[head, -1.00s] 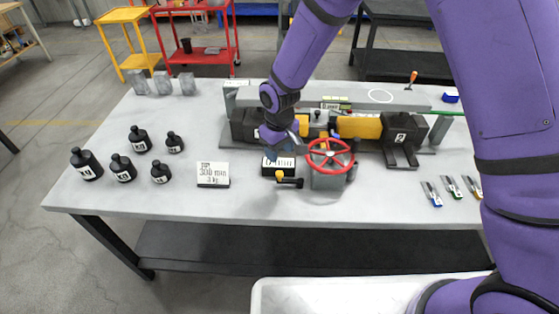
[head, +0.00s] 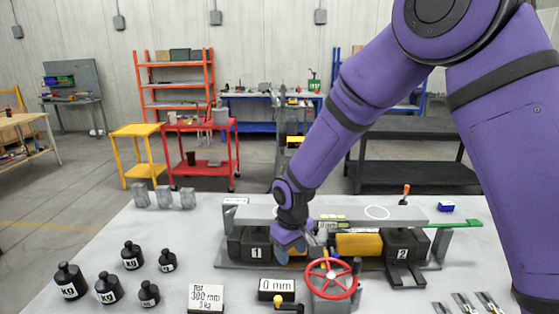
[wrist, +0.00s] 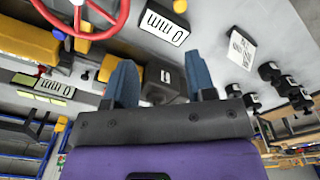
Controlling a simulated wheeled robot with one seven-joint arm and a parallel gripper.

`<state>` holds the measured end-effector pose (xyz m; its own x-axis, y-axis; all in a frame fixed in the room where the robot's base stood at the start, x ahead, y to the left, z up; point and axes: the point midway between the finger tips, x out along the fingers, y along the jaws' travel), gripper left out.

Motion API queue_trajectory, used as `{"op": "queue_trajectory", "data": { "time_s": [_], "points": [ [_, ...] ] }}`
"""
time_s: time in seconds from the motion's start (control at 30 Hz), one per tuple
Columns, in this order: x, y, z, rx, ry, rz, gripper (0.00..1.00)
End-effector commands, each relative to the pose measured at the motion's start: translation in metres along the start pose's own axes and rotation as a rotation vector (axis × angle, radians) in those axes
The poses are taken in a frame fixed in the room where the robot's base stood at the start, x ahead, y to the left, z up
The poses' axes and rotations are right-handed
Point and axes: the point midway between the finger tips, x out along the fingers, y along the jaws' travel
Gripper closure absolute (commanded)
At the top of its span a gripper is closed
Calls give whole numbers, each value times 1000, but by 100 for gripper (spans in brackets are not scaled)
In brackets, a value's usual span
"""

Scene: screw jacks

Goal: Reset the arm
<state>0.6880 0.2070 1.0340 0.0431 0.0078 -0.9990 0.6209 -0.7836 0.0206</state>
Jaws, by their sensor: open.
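My purple arm reaches over the grey table (head: 110,240). My gripper (head: 290,243) is above the jack rig, close to the black block marked 1 (head: 250,246). In the wrist view its two blue fingers (wrist: 161,85) are apart with nothing held between them. A dark block (wrist: 163,84) shows beyond the gap. I cannot tell whether the fingers touch the rig. The red handwheel (head: 330,278) and the "0 mm" display (head: 276,290) stand in front of the rig. A black block marked 2 (head: 404,243) is at its right.
Several black kg weights (head: 108,288) stand at the table's left, beside a card reading 300 mm, 3 kg (head: 206,298). Grey blocks (head: 164,198) stand at the back left. Small tools (head: 465,303) lie at the front right. An orange-handled screwdriver (head: 405,195) stands behind the rig.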

Motion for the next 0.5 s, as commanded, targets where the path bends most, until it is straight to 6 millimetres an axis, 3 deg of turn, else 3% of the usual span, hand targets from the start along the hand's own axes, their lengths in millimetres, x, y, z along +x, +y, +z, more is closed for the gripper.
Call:
{"op": "queue_trajectory", "data": {
  "time_s": [0.03,0.1,0.5],
  "points": [
    [-22,12,7,25,20,10,49],
    [-48,25,17,56,38,20,49],
    [-170,78,103,240,139,71,49]
  ]
}}
